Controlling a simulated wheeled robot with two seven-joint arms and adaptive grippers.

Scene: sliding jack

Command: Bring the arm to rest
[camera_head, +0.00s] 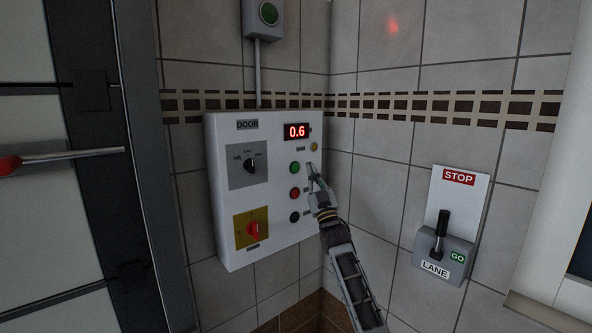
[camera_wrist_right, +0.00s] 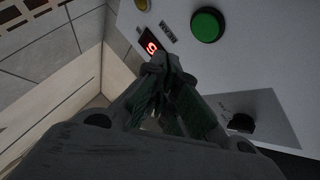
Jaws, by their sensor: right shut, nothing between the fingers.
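My right gripper (camera_head: 313,170) is shut and empty, with its arm coming up from the bottom of the head view. Its fingertips are in front of the right side of the white DOOR control box (camera_head: 222,150), near the green button (camera_head: 295,167). I cannot tell whether they touch the panel. In the right wrist view, the shut fingertips (camera_wrist_right: 168,62) are close to the red display (camera_wrist_right: 150,43), and the green button (camera_wrist_right: 207,25) is to their upper right. My left gripper is not in view.
The box carries a display reading 0.6 (camera_head: 296,131), a red button (camera_head: 295,193), a black knob (camera_head: 250,166) and a red switch (camera_head: 253,230). A LANE lever unit (camera_head: 440,252) is on the right wall. A red-tipped bar (camera_head: 60,158) crosses the left door.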

